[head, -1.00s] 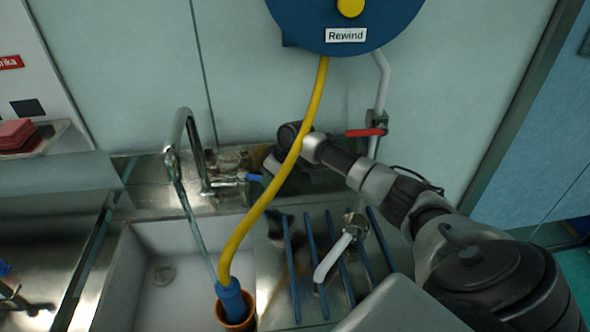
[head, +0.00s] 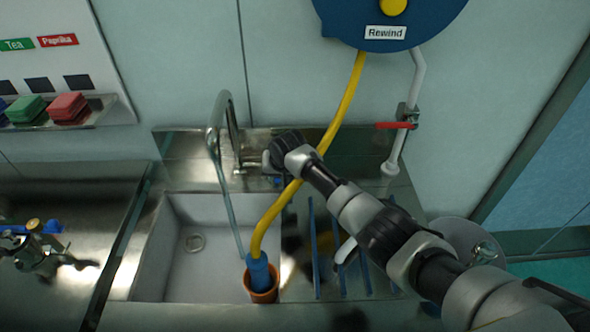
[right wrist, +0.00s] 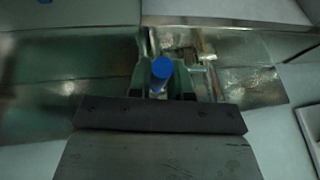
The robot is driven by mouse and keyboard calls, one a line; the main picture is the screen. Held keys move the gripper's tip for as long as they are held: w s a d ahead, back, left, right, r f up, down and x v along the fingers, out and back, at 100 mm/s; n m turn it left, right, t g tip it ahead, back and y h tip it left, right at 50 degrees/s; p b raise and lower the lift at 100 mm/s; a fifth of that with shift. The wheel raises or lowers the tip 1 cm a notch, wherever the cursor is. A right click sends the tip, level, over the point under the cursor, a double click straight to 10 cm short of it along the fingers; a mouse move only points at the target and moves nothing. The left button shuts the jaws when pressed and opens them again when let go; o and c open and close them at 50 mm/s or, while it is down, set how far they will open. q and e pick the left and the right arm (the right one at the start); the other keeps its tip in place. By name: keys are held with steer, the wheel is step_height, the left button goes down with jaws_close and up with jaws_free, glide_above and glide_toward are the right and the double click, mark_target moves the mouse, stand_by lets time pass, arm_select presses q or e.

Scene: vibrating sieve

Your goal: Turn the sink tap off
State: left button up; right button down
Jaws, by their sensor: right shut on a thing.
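The metal sink tap (head: 222,115) has a tall curved spout over the white sink basin (head: 185,275). A thin, clear stream (head: 228,205) runs from the spout down into the basin. The tap's blue handle (head: 278,182) is mostly hidden by my right gripper (head: 275,173). In the right wrist view the blue handle end (right wrist: 160,72) sits between the fingers of my right gripper (right wrist: 162,82), which is shut on it. My left gripper is not in view.
A yellow hose (head: 325,143) hangs from a blue reel (head: 390,20), crosses near my right arm and ends in an orange cup (head: 262,296). A red-handled valve (head: 395,125) is on the wall pipe. Blue drainer bars (head: 313,250) lie right of the basin.

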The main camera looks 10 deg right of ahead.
steer(key=shift+w+a+r+m+h, duration=0.15)
steer(key=shift+a+m+h, duration=0.15)
steer(key=shift+a+m, duration=0.35)
steer(key=shift+d, duration=0.1)
steer(key=c, duration=1.1)
jaws_free()
steer(key=shift+o, duration=0.2)
steer(key=v, duration=1)
steer(key=shift+s+r, duration=0.2)
steer(key=shift+s, duration=0.05)
